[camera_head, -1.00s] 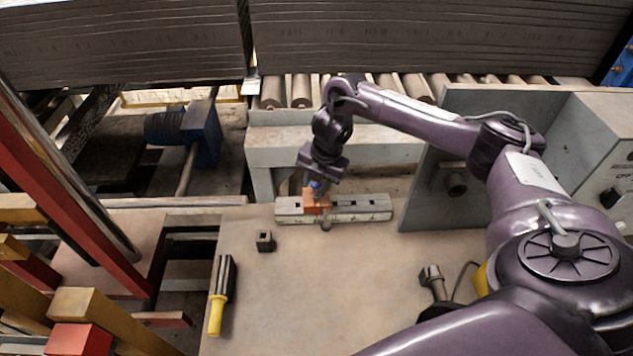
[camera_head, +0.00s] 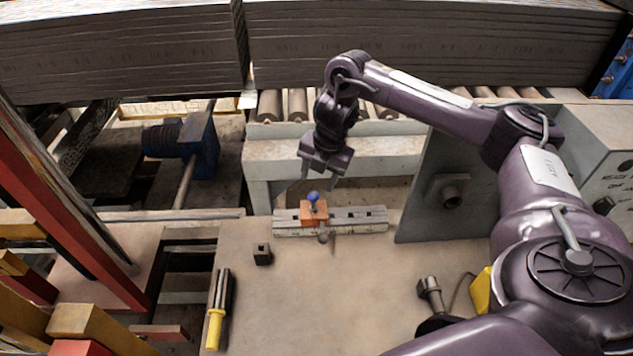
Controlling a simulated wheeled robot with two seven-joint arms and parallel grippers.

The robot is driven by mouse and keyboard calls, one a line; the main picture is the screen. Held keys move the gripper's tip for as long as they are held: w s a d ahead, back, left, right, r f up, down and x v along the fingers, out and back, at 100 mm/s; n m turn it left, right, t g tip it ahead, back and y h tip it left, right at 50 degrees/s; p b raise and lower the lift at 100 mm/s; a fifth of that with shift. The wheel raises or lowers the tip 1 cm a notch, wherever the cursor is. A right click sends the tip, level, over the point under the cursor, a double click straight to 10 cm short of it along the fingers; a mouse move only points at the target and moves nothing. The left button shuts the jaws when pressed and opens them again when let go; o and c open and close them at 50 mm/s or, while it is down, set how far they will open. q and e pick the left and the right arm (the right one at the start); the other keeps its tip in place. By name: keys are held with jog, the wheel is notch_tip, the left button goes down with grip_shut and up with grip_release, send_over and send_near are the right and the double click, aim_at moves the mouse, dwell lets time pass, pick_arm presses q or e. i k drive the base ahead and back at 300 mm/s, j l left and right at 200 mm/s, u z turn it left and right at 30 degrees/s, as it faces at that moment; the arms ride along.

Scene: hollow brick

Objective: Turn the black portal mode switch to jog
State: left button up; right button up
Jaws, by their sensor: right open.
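A black knob, the mode switch (camera_head: 604,206), sits on the face of the grey control box (camera_head: 585,160) at the right edge. Lettering beside it is partly cut off, and its setting cannot be read. My right gripper (camera_head: 319,184) is open and empty above an orange block with a blue knob (camera_head: 313,206), apart from it and far to the left of the switch. My left gripper is not in view.
The orange block sits on a slotted grey rail (camera_head: 362,219). A yellow-handled tool (camera_head: 217,318) and a small black square block (camera_head: 262,254) lie on the bench. A grey plate with a round port (camera_head: 452,193) stands before the control box. Rollers and stacked sheets are behind.

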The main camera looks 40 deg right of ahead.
aim_at(603, 207)
jog(key=k+j, duration=1.2)
jog(key=k, duration=0.05)
